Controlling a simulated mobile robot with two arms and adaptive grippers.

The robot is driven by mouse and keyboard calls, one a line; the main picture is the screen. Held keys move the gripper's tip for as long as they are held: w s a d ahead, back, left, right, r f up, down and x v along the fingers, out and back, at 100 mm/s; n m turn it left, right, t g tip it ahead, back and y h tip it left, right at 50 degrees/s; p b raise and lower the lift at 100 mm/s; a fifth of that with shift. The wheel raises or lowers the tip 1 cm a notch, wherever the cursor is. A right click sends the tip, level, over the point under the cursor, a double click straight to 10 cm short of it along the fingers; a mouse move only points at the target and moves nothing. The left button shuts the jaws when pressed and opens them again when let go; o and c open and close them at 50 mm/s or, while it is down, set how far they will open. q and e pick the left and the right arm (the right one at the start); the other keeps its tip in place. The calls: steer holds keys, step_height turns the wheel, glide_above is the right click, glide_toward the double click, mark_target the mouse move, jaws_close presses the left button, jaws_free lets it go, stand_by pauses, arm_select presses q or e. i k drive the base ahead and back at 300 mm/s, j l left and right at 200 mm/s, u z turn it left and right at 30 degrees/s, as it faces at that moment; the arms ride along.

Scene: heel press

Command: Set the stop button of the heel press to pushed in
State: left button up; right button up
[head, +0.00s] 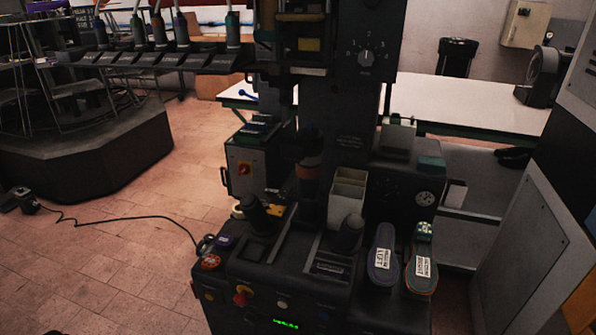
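The heel press (345,160) stands in the middle of the head view, a tall dark machine with a low front console. On the console's front face, at the left, is a small red and yellow button (240,297), which looks like the stop button. It is too small and dark to tell whether it is pushed in or out. Another red control (211,262) sits on the console's top left corner. Neither of my grippers shows in the head view, so nothing of mine is seen touching the press.
Two shoe soles (384,262) with white labels lie on the console's right side. A green display (286,323) glows low on the front. A cable (120,217) runs across the tiled floor at left. A grey cabinet (530,250) stands close at right. The left floor is mostly open.

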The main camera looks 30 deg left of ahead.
mark_target(241, 299)
steer(key=j+u, duration=0.15)
steer(key=u, duration=0.3)
steer(key=j+u, duration=0.1)
steer(key=u, duration=0.4)
steer(key=i+l, duration=0.05)
